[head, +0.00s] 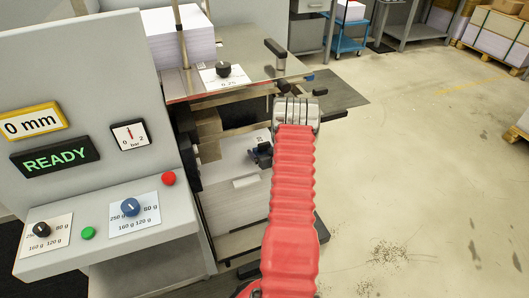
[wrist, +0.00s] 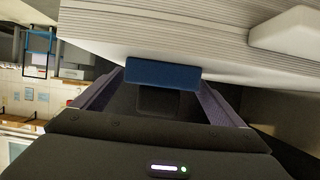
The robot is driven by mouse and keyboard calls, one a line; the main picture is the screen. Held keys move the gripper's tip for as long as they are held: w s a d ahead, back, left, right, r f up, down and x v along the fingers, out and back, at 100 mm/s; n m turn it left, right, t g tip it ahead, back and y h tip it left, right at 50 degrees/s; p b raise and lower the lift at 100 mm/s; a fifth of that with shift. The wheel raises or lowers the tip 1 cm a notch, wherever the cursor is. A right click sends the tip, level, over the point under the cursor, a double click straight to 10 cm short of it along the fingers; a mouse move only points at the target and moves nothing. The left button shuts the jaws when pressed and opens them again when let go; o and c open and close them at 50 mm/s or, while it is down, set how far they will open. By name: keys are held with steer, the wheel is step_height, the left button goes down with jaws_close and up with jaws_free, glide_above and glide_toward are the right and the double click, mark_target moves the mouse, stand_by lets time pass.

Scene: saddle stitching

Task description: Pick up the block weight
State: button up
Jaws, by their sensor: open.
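In the wrist view my gripper (wrist: 162,88) has its two dark fingers spread apart. A small dark blue block (wrist: 163,72) lies between the fingertips, against the near side of a white paper stack (wrist: 150,32). I cannot tell whether either finger touches it. A pale, rounded-edge block (wrist: 288,32) shows at the upper right beside the stack's sheets. I cannot tell for sure which of the two is the block weight. In the head view my red-sleeved arm reaches toward the machine, and the fingers are not clearly visible there.
The grey control panel (head: 95,110) with READY display and knobs stands at the left. A steel feed table (head: 258,62) carries a tall paper stack (head: 178,35). A lower paper stack (head: 238,170) sits inside the machine beside my arm. The floor (head: 420,170) at right is open.

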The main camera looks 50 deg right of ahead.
steer(key=shift+c, duration=0.2)
steer(key=c, duration=2.1)
steer(key=shift+w+d+r, duration=0.1)
steer(key=shift+r, duration=0.1)
